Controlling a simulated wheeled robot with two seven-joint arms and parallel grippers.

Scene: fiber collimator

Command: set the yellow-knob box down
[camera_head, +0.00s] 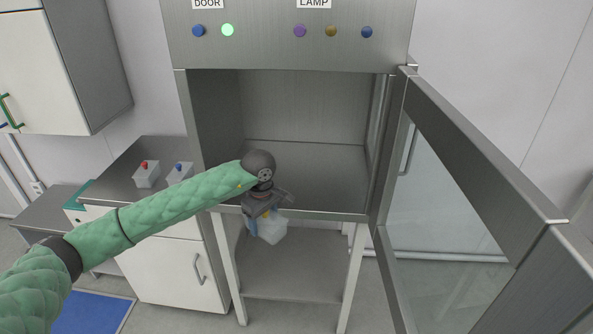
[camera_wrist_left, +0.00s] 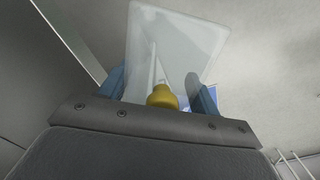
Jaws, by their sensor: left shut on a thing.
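The yellow-knob box is a translucent whitish box (camera_head: 272,228) with a yellow knob that shows clearly in the left wrist view (camera_wrist_left: 162,97). My left gripper (camera_head: 264,216) is shut on it; its blue fingers flank the knob in the left wrist view. In the head view the gripper and box hang at the front edge of the open cabinet, the box showing below the level of the cabinet floor (camera_head: 330,193). Whether the box touches anything is not clear. My right gripper is not in view.
The cabinet's glass door (camera_head: 450,200) stands open on the right. A red-knob box (camera_head: 146,175) and a blue-knob box (camera_head: 180,172) stand on the counter (camera_head: 120,188) at the left. The cabinet interior looks empty. Colored buttons (camera_head: 228,30) line the panel above.

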